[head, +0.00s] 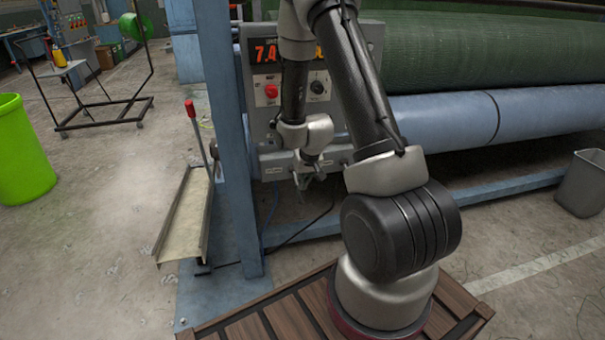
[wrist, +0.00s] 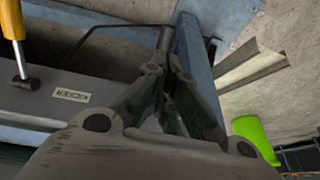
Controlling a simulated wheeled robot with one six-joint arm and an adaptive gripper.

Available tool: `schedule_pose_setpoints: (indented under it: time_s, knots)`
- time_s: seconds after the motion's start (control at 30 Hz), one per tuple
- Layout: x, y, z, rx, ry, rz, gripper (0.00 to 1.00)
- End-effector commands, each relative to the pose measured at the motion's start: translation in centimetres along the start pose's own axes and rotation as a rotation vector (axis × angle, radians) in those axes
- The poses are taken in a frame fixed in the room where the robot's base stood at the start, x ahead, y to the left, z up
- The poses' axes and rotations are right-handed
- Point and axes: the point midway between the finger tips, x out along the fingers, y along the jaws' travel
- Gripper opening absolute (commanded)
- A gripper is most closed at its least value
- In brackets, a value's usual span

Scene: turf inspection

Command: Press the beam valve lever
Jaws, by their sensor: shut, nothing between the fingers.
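My gripper (head: 308,178) is shut and empty, pointing down in front of the lower edge of the grey control box (head: 263,125). In the wrist view its fingers (wrist: 168,75) come together over the floor near the blue frame. A lever with a yellow grip (wrist: 12,28) stands on the grey box at the left of the wrist view, apart from the fingers. A small label (wrist: 70,95) beside it is upside down and hard to read. Another lever with a red grip (head: 190,108) stands left of the blue post. I cannot tell which is the beam valve lever.
The blue post (head: 228,130) stands left of the control box. A tilted metal channel (head: 185,220) is beside it. A green bin (head: 22,150) stands at far left, a grey bin (head: 582,183) at right. The green turf roll (head: 470,50) lies behind. Open floor is at left.

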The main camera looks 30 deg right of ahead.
Motion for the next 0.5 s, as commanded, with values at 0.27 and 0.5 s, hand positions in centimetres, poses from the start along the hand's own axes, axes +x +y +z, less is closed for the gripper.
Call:
schedule_pose_setpoints:
  time_s: [0.27, 0.5]
  knots:
    - [1.9, 0.1, 1.1, 0.001, -0.001, 0.001, 0.00]
    - [2.9, 0.2, 1.6, 0.000, -0.001, 0.001, 0.00]
